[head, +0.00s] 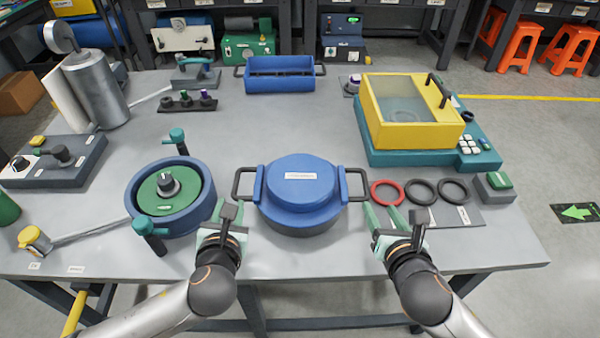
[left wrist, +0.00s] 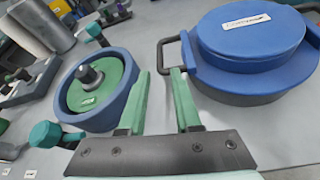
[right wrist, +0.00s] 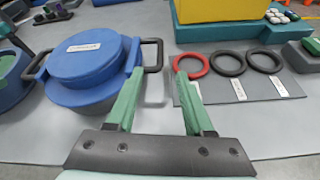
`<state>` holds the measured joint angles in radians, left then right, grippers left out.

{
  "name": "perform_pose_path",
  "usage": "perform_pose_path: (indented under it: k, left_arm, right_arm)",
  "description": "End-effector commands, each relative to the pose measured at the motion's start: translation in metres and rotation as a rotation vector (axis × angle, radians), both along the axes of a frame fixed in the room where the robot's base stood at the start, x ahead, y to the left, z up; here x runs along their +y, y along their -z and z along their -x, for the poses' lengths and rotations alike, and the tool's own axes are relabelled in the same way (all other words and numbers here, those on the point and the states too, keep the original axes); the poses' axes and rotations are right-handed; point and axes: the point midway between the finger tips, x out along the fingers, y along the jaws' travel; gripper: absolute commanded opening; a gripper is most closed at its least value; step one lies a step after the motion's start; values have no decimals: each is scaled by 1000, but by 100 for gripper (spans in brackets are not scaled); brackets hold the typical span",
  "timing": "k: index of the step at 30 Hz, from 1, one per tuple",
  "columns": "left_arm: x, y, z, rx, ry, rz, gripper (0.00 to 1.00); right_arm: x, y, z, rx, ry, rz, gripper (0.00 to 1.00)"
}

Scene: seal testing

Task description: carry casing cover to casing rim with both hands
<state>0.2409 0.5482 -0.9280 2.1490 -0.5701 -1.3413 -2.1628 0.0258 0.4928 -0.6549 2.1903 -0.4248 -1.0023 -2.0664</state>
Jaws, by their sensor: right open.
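The blue casing cover (head: 302,178), round and stepped with a white label, sits on a grey round body at the table's front middle. It has a dark loop handle on each side. A blue ring casing (head: 137,200) with a green disc inside, seemingly the casing rim, stands to its left. My left gripper (head: 224,222) is open and empty, between the ring and the cover; the cover's left handle (left wrist: 170,50) is just beyond its fingertips. My right gripper (head: 381,210) is open and empty; the cover's right handle (right wrist: 153,55) is just beyond its fingertips.
A red ring (head: 387,192) and two black rings (head: 421,192) lie on a grey mat right of the cover. A yellow box (head: 410,112) on a teal base stands behind them. A blue tray (head: 279,85) stands behind the cover. Teal-knobbed clamps (head: 150,228) flank the ring casing.

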Motion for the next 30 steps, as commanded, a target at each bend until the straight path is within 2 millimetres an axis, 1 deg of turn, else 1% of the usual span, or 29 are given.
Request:
perform_pose_path:
  k: [7,11,14,24,30]
  left_arm:
    - [0,0,-1,0,0,1,32]
    - [2,3,-9,-1,-2,0,32]
    - [4,8,-21,-1,-3,1,32]
    - [11,31,-77,-1,-3,2,32]
    - [14,41,-101,0,-3,3,32]
  right_arm:
    - [0,0,-1,0,0,-1,52]
    - [1,3,-9,-1,2,-1,52]
    - [2,8,-22,-1,2,-1,52]
    - [7,31,-77,1,3,-4,52]
    - [10,41,-101,0,2,-4,52]
